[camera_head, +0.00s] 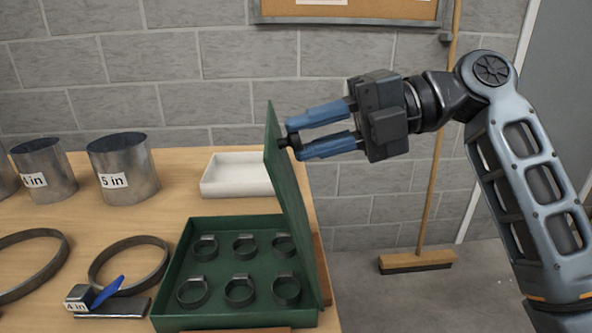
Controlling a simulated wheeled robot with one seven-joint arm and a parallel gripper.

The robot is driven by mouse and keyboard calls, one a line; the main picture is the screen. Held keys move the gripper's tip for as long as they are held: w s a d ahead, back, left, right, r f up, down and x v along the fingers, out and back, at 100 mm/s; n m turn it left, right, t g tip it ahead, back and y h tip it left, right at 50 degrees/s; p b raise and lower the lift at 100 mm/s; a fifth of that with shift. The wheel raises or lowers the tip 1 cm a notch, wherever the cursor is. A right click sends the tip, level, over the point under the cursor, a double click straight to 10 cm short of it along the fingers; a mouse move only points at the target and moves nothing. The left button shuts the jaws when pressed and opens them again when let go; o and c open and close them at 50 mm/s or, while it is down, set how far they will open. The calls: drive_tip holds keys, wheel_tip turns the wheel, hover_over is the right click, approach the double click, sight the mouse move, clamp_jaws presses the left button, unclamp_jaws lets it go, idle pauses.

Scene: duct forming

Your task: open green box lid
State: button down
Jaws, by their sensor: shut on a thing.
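The green box (168,290) stands at the right end of the wooden table, with several dark ring clamps inside. Its green lid (291,195) is raised, hinged along the box's right side, and stands nearly upright with a slight tilt. My gripper (290,139) comes in from the right at the lid's upper part. The lid's outer face is mostly seen edge-on, so the exact contact is partly hidden.
A white tray (238,188) lies behind the box. Metal duct cylinders (125,168) stand at the back left. A large ring (130,262) and a blue-handled tool (107,291) lie left of the box. A broom (416,262) leans on the wall at right.

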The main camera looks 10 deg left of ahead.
drive_tip(key=shift+w+d+f+g+y+b, duration=0.15)
drive_tip(key=shift+w+d+y+b, duration=0.1)
drive_tip(key=shift+d+y+b, duration=0.4)
drive_tip(key=shift+w+d+f+g+y+b, duration=0.1)
drive_tip(key=shift+w+d+g+y+b, duration=0.2)
drive_tip(key=shift+d+b, duration=0.5)
drive_tip(key=shift+s, duration=0.1)
drive_tip(key=c, duration=0.8)
unclamp_jaws()
drive_tip(key=shift+r, duration=0.1)
drive_tip(key=shift+c, duration=0.2)
drive_tip(key=v, duration=0.7)
drive_tip(key=shift+d, duration=0.4)
drive_tip(key=shift+c, duration=0.2)
